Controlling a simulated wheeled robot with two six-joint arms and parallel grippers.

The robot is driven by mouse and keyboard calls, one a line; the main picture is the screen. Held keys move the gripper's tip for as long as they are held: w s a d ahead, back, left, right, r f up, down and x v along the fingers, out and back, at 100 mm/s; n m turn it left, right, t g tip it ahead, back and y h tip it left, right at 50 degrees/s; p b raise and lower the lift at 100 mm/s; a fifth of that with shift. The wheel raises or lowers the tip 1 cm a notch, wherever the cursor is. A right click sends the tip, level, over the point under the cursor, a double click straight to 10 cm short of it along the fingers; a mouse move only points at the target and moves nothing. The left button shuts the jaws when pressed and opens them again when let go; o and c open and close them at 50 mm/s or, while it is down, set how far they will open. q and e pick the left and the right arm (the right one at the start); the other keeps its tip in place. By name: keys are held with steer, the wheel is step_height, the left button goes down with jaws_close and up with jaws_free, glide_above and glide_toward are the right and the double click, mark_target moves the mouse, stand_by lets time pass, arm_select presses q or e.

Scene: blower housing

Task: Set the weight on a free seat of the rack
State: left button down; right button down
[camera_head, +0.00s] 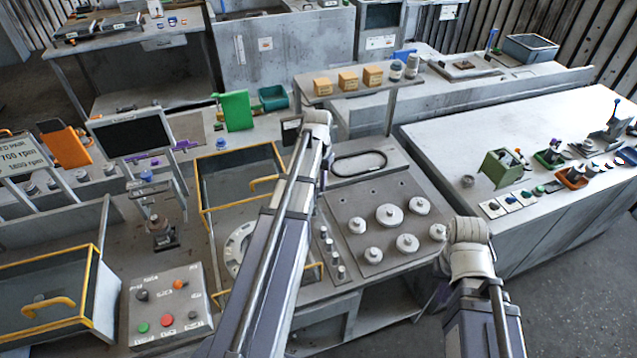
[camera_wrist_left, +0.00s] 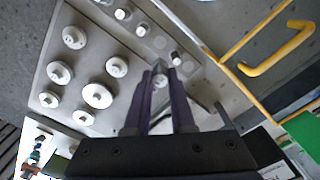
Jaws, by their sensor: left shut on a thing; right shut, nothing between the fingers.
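My left gripper (camera_wrist_left: 160,92) is shut on a small pale cylindrical weight (camera_wrist_left: 160,79) and holds it at the fingertips. In the head view, my left forearm hides most of this gripper and the weight. The grey rack plate (camera_head: 385,190) bears large round pale weights (camera_head: 390,215) and a row of small pegs or weights (camera_head: 335,257). My right gripper (camera_head: 438,294) is shut and empty, partly hidden, by the bench's right edge.
A yellow-framed guard with a yellow handle (camera_head: 268,182) stands left of the plate. A dark oval ring (camera_head: 359,163) lies behind it. A button box (camera_head: 168,310) stands at the front left. A second bench (camera_head: 470,130) with small tools is at the right.

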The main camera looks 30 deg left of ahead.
arm_select(q)
step_height(320, 180, down, 13)
steer(key=b, duration=1.2)
steer(key=shift+f+b, duration=0.3)
steer(key=shift+b, duration=0.05)
stand_by(0.5)
steer(key=shift+f+b, duration=0.35)
steer(key=shift+f+b, duration=0.3)
steer(key=shift+f, duration=0.05)
stand_by(0.3)
steer(key=shift+f, duration=0.2)
stand_by(0.3)
steer(key=c, duration=0.7)
jaws_free()
steer(key=shift+r, duration=0.15)
steer(key=shift+r+p, duration=1.05)
steer(key=shift+r, duration=0.1)
